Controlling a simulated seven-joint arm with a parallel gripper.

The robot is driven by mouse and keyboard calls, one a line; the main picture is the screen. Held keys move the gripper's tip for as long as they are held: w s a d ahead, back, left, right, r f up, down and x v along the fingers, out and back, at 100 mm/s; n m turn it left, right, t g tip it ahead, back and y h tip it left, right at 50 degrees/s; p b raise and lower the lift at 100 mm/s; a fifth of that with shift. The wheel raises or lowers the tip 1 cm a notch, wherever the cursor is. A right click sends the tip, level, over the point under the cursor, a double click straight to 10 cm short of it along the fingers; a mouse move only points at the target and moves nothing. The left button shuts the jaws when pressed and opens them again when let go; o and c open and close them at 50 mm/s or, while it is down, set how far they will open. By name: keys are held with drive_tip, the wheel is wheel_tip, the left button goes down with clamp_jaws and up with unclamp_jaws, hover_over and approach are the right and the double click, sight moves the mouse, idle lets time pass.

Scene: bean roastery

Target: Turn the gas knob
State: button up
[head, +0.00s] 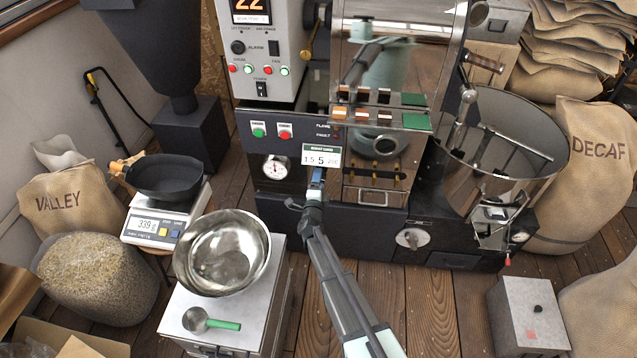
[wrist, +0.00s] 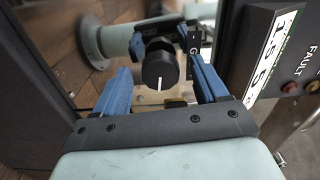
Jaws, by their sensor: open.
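The gas knob (wrist: 160,66) is a black round knob with a white pointer line, seen in the wrist view. Its line points towards the bottom of that picture. A dark label with a letter G stands beside it, partly hidden by a finger. My gripper (wrist: 158,76) is open, with one blue finger on each side of the knob and a gap visible on both sides. In the head view my gripper (head: 316,184) is at the front of the roaster (head: 375,220), just below the numbered display. The knob is hidden there behind my gripper and arm.
A round gauge (head: 275,167) is to the left. A steel bowl (head: 222,252) and a green-handled scoop (head: 208,321) stand on a cabinet left of my arm. A cooling drum (head: 500,150) is to the right.

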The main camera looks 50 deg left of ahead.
drive_tip(key=shift+d, duration=0.1)
drive_tip(key=v, duration=1.3)
drive_tip(key=shift+s+d, duration=0.2)
drive_tip(key=shift+s, duration=0.05)
